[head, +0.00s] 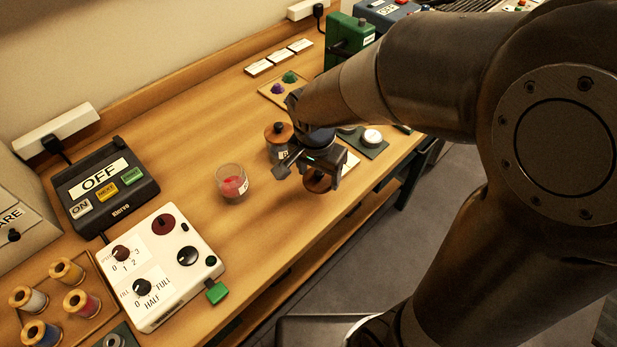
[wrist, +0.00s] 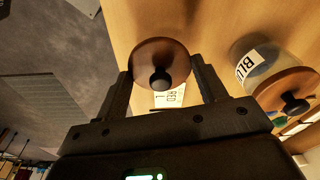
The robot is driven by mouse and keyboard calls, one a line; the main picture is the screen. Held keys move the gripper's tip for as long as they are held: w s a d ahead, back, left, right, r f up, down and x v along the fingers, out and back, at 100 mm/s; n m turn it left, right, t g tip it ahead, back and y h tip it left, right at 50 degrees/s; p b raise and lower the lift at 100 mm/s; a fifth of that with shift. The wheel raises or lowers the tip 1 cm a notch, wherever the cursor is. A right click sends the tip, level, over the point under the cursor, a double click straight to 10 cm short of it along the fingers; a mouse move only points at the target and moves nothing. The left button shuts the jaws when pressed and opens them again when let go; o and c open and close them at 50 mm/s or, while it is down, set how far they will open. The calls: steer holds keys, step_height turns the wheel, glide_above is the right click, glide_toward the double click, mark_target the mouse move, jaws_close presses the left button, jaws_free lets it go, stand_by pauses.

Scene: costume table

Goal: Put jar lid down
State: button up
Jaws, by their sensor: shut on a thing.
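The jar lid (head: 317,184) is a round brown wooden disc. My gripper (head: 305,165) is shut on it and holds it over the front part of the table. In the wrist view the lid (wrist: 150,53), with its dark knob, sits between the two fingertips (wrist: 163,80). I cannot tell how high it is above the wood. An open glass jar (head: 233,184) with red contents stands to the left. A second jar, labelled "BLUE" (wrist: 258,65), stands beside my gripper with its wooden lid (wrist: 287,90) on.
A white card reading "RED" (wrist: 172,96) shows just past the held lid. A dark green tray (head: 370,148) with a round white-topped item lies to the right. The white control box (head: 160,262) is at lower left. The table's front edge is close; wood around the red jar is clear.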

mark_target(308, 181)
steer(key=shift+w+a+f, duration=0.1)
steer(key=shift+a+f, duration=0.2)
steer(key=shift+a, duration=0.2)
steer(key=shift+w+a+f, duration=0.1)
steer(key=shift+a+f, duration=0.2)
steer(key=shift+a, duration=0.2)
steer(key=shift+a+f, duration=0.1)
steer(key=shift+f, duration=1.95)
steer(key=shift+f, duration=0.1)
steer(key=o, duration=1)
